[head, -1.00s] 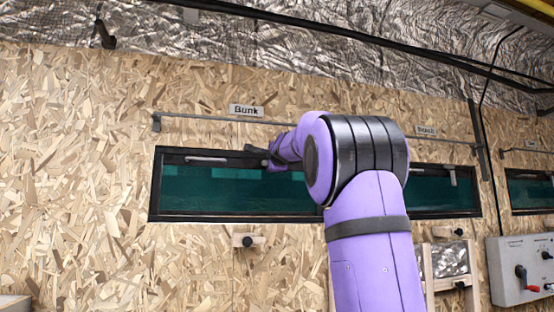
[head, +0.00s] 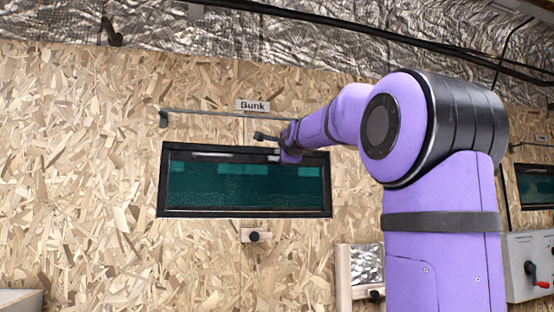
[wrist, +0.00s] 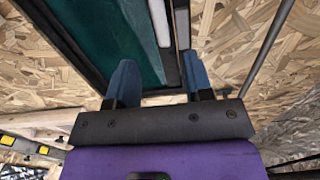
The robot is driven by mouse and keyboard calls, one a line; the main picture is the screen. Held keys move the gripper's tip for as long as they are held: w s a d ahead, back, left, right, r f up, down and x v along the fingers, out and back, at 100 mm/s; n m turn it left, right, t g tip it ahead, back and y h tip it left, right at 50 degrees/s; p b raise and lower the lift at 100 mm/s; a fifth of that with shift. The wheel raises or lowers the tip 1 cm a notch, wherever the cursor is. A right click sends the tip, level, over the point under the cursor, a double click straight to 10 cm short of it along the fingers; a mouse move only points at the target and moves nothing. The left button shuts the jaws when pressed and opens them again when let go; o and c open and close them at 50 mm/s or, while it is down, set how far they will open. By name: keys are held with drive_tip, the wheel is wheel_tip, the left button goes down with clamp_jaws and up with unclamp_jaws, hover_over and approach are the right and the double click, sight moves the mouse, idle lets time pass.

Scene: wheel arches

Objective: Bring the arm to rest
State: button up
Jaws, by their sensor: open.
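My purple arm (head: 440,220) reaches up and left across the head view toward the window labelled Bunk. My gripper (head: 274,146) is near the upper right of that window (head: 245,213). In the wrist view my gripper (wrist: 160,82) has its two dark blue fingers spread apart, with the window's top frame and a pale strip showing beyond and between them. Nothing is seen held. Whether a finger touches the frame I cannot tell.
A thin rail (head: 215,113) runs along the wall just above the window, close to my gripper. A wooden block with a black knob (head: 254,236) sits below the window. A grey control box (head: 530,267) with a red-handled crank is at right. The left wall is clear.

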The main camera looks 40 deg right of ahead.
drive_tip(key=s+a+f+n+g+y, duration=0.2)
drive_tip(key=s+a+f+n+y, duration=0.4)
drive_tip(key=a+f, duration=0.5)
drive_tip(key=s+a+f+n+g+y, duration=0.2)
drive_tip(key=s+a+f+n, duration=0.3)
drive_tip(key=a+f+n, duration=0.5)
drive_tip(key=s+a+f+n+g, duration=0.3)
drive_tip(key=s+a+f, duration=0.3)
drive_tip(key=s+f, duration=0.2)
drive_tip(key=s+a+f+n+g+y, duration=0.1)
drive_tip(key=s+a+f+n+g, duration=0.2)
drive_tip(key=s+a+f+n, duration=0.2)
drive_tip(key=s+f, duration=0.3)
drive_tip(key=f, duration=0.4)
drive_tip(key=shift+s+a+f+n+y, duration=0.2)
drive_tip(key=shift+a+f+n+y, duration=0.1)
drive_tip(key=shift+a+f, duration=0.1)
